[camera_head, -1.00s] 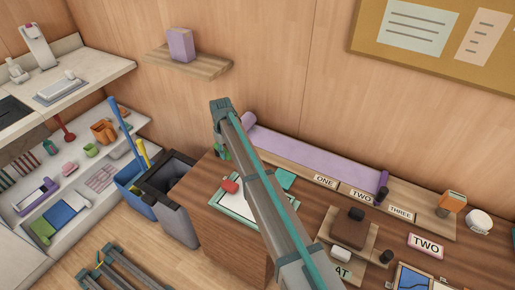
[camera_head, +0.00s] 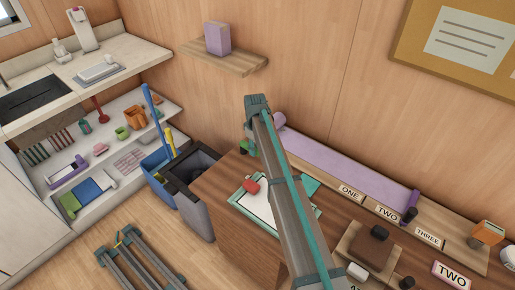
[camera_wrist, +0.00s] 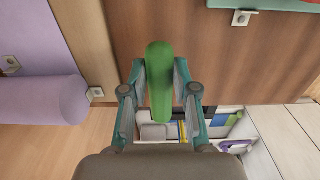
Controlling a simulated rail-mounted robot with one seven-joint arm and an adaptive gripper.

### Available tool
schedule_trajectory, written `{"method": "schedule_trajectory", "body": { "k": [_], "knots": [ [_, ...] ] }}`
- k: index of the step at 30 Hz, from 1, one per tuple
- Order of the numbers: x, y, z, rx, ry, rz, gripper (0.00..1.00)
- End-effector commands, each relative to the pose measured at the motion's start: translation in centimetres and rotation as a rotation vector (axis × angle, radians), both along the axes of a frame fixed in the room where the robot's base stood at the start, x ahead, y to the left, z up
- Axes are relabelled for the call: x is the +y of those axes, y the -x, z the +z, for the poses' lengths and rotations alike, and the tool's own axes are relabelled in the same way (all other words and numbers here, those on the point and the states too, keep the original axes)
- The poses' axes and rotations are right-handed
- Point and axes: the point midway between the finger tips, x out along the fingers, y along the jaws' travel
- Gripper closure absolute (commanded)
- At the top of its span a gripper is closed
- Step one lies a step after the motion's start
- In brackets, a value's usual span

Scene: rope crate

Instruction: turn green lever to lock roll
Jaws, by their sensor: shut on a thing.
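The green lever (camera_wrist: 159,82) stands upright in the wrist view, between the two fingers of my gripper (camera_wrist: 160,68). My gripper is shut on it. In the head view, a small bit of green (camera_head: 247,148) shows beside the end of my arm, which hides most of the gripper. The purple roll (camera_wrist: 42,115) lies to the left of the lever in the wrist view, apart from my fingers. In the head view, the roll's end (camera_head: 280,118) shows just behind my arm, with a purple sheet (camera_head: 345,167) stretched from it along the back of the desk.
A clipboard (camera_head: 240,199) lies on the desk under my arm. Label blocks, including ONE (camera_head: 350,193), stand along the back. A grey bin (camera_head: 196,215) is left of the desk. A wall shelf (camera_head: 225,59) holds a purple box (camera_head: 217,38).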

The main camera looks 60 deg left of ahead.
Motion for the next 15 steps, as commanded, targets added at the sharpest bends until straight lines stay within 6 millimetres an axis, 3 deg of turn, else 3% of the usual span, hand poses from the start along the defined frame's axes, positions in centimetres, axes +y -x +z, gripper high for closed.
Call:
{"method": "schedule_trajectory", "body": {
  "k": [2, 3, 7, 15],
  "knots": [
    [0.1, -0.14, 0.09, -0.003, -0.002, 0.003, 1.0],
    [0.11, -0.13, 0.09, -0.003, -0.002, 0.002, 0.66],
    [0.08, -0.12, 0.07, -0.003, -0.002, 0.001, 0.46],
    [0.05, -0.05, 0.06, -0.001, -0.001, 0.0, 0.46]
  ]
}}
